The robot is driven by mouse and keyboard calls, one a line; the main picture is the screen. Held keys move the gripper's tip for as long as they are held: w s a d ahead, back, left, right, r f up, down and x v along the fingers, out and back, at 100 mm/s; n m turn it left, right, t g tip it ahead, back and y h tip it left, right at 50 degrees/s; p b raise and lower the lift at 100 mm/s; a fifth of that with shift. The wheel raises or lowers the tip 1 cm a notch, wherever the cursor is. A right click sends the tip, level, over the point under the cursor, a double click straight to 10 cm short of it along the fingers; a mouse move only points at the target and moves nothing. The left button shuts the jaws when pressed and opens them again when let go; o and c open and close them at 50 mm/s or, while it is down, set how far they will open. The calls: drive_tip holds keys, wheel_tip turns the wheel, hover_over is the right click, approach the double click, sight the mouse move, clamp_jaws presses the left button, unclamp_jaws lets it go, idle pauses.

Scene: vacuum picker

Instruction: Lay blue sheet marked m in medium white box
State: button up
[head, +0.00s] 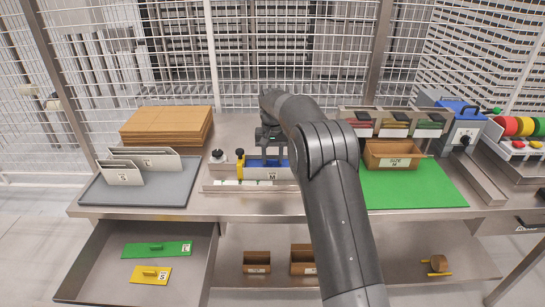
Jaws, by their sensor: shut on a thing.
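The blue sheet marked M (250,163) is at the metal fixture on the middle of the bench, with its white M label showing at the front. My gripper (269,143) is shut on the blue sheet from above; the grip point is partly hidden, and I cannot tell whether the sheet touches the fixture. A brown open box (393,160) with a white label that seems to end in M stands on the green mat (420,192), right of my arm. I see no plainly white box there.
A grey tray (140,195) holds white panels at left, before stacked brown boards (167,125). An open drawer (205,255) holds green (172,249) and yellow (137,275) sheets. Small bins (395,124) stand behind the brown box.

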drive_tip(key=o, duration=1)
drive_tip(key=shift+c, duration=0.3)
drive_tip(key=shift+c, duration=0.9)
wheel_tip(320, 180, up, 13)
idle(0.7)
